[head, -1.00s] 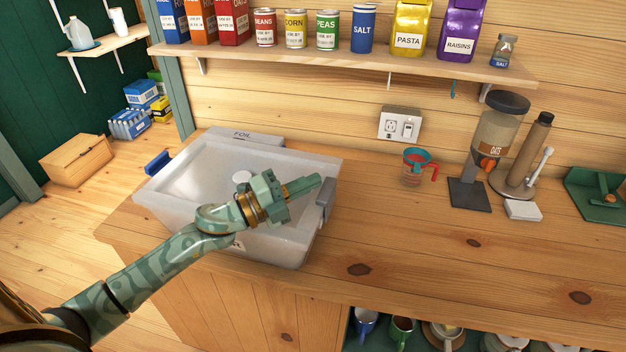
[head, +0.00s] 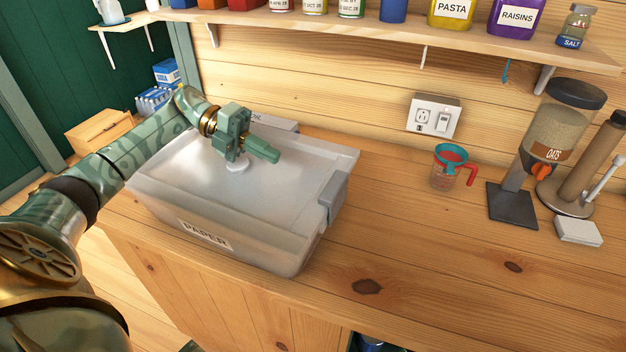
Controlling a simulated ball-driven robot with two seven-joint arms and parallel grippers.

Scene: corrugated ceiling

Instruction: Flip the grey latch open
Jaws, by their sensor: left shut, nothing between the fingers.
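The grey latch (head: 334,198) is on the right side of a translucent lidded box (head: 270,232) on the wooden counter. It seems to lie up against the box's rim; I cannot tell its exact angle. The box's front label reads PAPER, and its lid has a round white knob (head: 237,166). My left gripper (head: 266,151) is shut and empty above the back middle of the lid, its fingers pointing right. It is apart from the grey latch, to its left and farther back. My right gripper is not in view. The box's left end is partly hidden by my left arm.
A measuring cup (head: 446,167), an oats dispenser (head: 560,125) and a small white box (head: 578,229) stand to the right.

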